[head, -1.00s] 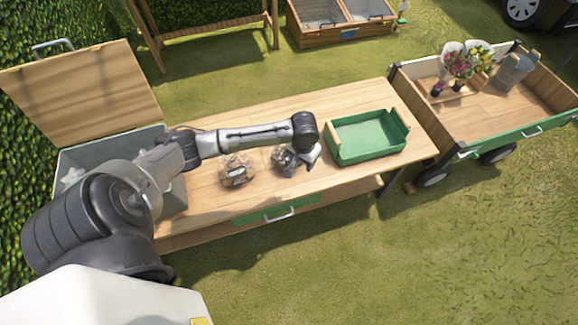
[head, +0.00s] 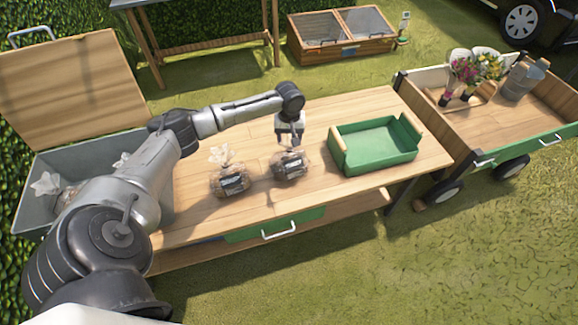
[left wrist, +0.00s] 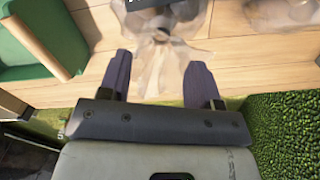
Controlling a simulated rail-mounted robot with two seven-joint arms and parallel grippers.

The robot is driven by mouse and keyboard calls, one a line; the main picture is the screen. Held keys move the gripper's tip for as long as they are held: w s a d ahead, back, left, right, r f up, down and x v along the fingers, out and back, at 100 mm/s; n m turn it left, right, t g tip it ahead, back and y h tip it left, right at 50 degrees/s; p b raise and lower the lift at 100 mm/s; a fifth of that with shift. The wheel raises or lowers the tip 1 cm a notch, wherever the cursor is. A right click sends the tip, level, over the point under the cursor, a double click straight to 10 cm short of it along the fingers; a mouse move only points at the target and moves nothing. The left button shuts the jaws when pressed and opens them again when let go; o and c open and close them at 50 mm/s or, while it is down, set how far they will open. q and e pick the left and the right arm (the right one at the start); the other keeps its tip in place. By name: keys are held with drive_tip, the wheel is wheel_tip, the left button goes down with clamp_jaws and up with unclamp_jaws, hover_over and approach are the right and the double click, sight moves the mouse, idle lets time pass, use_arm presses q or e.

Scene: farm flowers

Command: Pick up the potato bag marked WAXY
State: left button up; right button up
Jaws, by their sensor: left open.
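Two clear bags of potatoes stand on the wooden table: a left bag (head: 230,180) and a right bag (head: 289,167). Each has a dark label, but the wording is too small to read, so I cannot tell which is marked WAXY. My left gripper (head: 290,138) points down over the right bag's top. In the left wrist view its two fingers (left wrist: 160,80) are apart, with the right bag's clear gathered top (left wrist: 163,48) between and beyond them. A cropped dark label shows at that view's top edge. My right gripper is not in view.
A green tray (head: 341,160) stands right of the bags. An open grey bin (head: 38,212) at the left holds more bags. A cart (head: 515,145) with flowers and a metal can stands at the right. The table front is clear.

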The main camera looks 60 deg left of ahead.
sight(289, 149)
use_arm(q)
drive_tip(key=shift+f, duration=1.2)
wheel_tip(289, 149, down, 4)
drive_tip(key=b, duration=0.2)
drive_tip(key=shift+a+f+b, duration=0.15)
drive_tip(key=shift+f+b, duration=0.05)
drive_tip(key=shift+b, duration=0.15)
drive_tip(key=shift+f, duration=0.4)
drive_tip(key=c, duration=1.1)
drive_tip(key=shift+r, duration=0.15)
